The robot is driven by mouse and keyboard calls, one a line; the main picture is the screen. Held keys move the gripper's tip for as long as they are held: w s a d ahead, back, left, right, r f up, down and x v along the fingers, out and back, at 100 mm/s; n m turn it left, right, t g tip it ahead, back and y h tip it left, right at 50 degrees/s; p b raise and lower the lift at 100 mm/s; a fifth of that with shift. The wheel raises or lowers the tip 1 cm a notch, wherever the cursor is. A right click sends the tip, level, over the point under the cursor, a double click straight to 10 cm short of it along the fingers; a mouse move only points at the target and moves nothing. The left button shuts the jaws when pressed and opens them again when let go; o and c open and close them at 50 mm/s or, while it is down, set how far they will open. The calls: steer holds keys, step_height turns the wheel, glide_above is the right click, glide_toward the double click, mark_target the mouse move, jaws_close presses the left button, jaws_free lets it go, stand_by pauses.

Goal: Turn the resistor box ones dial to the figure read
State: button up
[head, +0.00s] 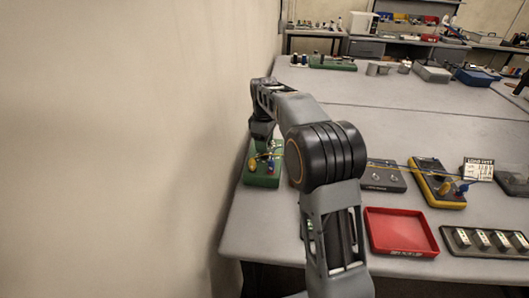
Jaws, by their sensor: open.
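A dark grey box (383,175) with round knobs on top stands on the table, just right of my arm. It may be the resistor box, but its label and dial figures are too small to read. My gripper (263,147) is at the table's left side, pointing down over a green board (262,178) with yellow and blue parts. It is open, and I cannot tell whether it touches those parts. My arm hides the table between the board and the dark box. A white card (479,168) with printed figures stands at the right; its figures are not clearly legible.
A yellow meter (437,184) with wires lies right of the dark box. A red tray (400,232) and a black panel (486,241) with several white units are at the front. A wall (150,150) rises close on the left. The table's middle is clear.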

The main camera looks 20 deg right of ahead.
steer(key=shift+f, duration=2.05)
steer(key=shift+c, duration=0.2)
steer(key=c, duration=0.9)
